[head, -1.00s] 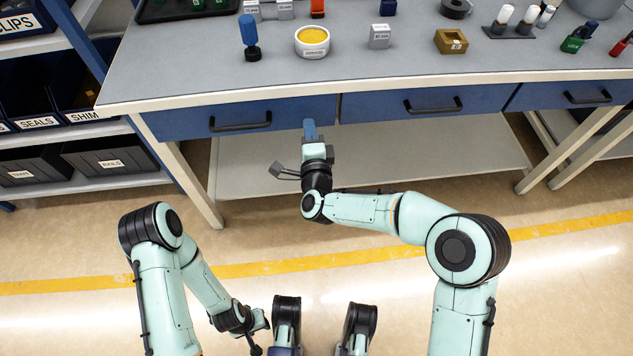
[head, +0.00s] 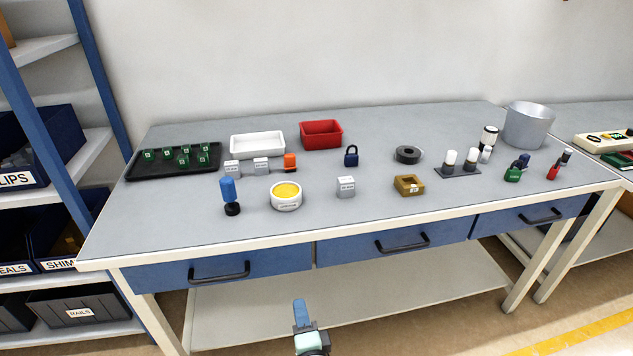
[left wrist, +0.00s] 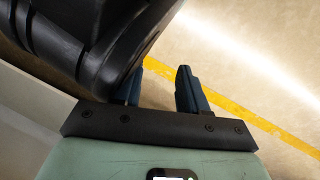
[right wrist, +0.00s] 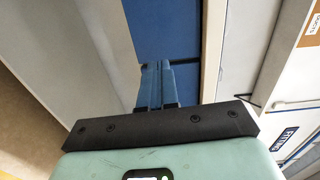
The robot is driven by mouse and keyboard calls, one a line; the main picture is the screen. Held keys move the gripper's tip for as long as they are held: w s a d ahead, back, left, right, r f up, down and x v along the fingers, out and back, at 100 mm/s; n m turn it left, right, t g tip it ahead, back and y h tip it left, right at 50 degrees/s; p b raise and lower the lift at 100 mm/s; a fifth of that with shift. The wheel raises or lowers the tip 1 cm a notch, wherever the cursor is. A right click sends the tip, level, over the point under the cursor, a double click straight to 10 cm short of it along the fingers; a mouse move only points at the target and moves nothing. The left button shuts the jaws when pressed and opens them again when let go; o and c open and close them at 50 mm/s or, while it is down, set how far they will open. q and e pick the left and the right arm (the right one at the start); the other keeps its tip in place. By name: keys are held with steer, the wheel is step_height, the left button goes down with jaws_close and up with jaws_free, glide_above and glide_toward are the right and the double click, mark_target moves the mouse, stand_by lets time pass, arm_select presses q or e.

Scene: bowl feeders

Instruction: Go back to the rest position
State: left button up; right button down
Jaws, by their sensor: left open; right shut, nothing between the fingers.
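My right gripper (head: 300,312) shows at the bottom of the head view, low in front of the workbench (head: 250,232) and below its drawers. Its blue fingers (right wrist: 155,85) are together in the right wrist view, with nothing between them and a blue drawer front (right wrist: 163,32) beyond. My left gripper is out of the head view. In the left wrist view its blue fingers (left wrist: 160,90) are apart and empty, over the floor. A black part of my own body covers the upper left of that view and partly hides one finger.
The workbench carries a black tray (head: 135,172), white bin (head: 258,145), red bin (head: 321,134), yellow-filled bowl (head: 286,197), brass block (head: 408,185) and metal bucket (head: 528,125). Blue-framed shelving (head: 98,80) stands at the left. The floor has a yellow line (left wrist: 245,115).

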steer(key=s+d+f+n+g+p, duration=0.6)
steer(key=s+d+f+g+p, duration=0.35)
steer(key=s+f+p, duration=0.2)
arm_select(q)
steer(key=s+d+r+g+p, duration=0.1)
steer(key=s+r+p, duration=0.1)
steer(key=r, duration=0.6)
steer(key=s+d+r+m+h+p, duration=0.1)
steer(key=r+p, duration=0.3)
steer(key=r, duration=0.4)
steer(key=s+d+r+g+p, duration=0.1)
steer(key=s+d+r+p, duration=0.1)
steer(key=r, duration=0.6)
steer(key=shift+s+d+r+m+g+p, duration=0.2)
steer(key=shift+s+r+m+g+p, duration=0.1)
steer(key=shift+s+p, duration=0.55)
arm_select(e)
steer(key=s+d+n+g, duration=0.2)
steer(key=s+d+g, duration=0.1)
steer(key=s, duration=0.8)
steer(key=s+d+n+g, duration=0.2)
steer(key=s+d+g, duration=0.2)
steer(key=s, duration=0.7)
steer(key=shift+s+n+g+h, duration=0.3)
steer(key=shift+s+g, duration=0.1)
steer(key=shift+g, duration=0.35)
steer(key=shift+f, duration=0.1)
